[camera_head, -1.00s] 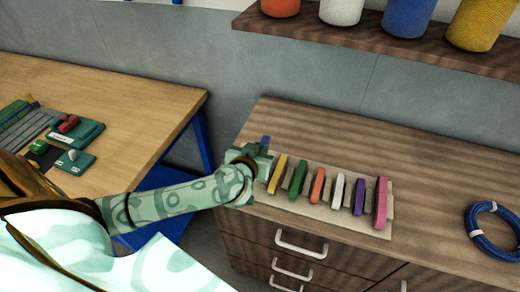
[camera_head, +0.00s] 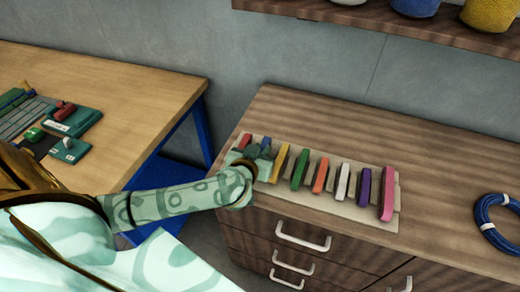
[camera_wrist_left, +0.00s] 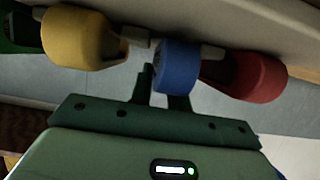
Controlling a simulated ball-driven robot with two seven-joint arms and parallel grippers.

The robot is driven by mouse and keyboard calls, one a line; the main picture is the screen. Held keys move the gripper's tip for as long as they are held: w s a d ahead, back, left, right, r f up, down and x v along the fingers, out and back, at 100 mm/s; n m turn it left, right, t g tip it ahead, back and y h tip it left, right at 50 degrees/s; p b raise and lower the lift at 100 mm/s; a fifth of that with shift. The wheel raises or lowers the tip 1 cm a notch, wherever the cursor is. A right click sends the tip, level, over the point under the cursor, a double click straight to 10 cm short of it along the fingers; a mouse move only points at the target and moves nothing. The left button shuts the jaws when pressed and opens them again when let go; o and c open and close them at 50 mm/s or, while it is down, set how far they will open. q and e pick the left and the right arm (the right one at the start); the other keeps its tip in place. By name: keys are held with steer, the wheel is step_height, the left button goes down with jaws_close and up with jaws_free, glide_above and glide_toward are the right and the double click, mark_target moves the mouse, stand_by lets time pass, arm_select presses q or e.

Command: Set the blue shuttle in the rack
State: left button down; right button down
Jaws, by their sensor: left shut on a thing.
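The blue shuttle (camera_head: 265,143) is in the jaws of my left gripper (camera_head: 260,154), at the left part of the rack. In the left wrist view the blue shuttle (camera_wrist_left: 177,66) is between the dark fingers (camera_wrist_left: 163,82), in the gap between the yellow shuttle (camera_wrist_left: 78,38) and the red shuttle (camera_wrist_left: 255,76). The rack (camera_head: 335,206) is a pale board on the cabinet top, holding a row of coloured shuttles. The gripper hides part of the rack there, so I cannot tell whether the blue shuttle is fully seated. My right gripper is not in view.
Green (camera_head: 300,170), orange, white, purple and pink (camera_head: 388,192) shuttles continue the row to the right. A blue cable coil (camera_head: 499,222) lies at the right of the cabinet top (camera_head: 430,160). A wooden table (camera_head: 120,95) stands left. A shelf (camera_head: 380,25) hangs above.

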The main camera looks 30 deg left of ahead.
arm_select(q)
steer(key=shift+f, duration=0.3)
stand_by(0.4)
steer(key=c, duration=1.3)
jaws_free()
steer(key=shift+o, duration=0.2)
steer(key=shift+s, duration=0.1)
steer(key=shift+s+r, duration=0.2)
steer(key=shift+s, duration=0.1)
steer(key=p+v, duration=0.5)
steer(key=v, duration=1)
steer(key=shift+s+d, duration=0.2)
steer(key=shift+s, duration=0.05)
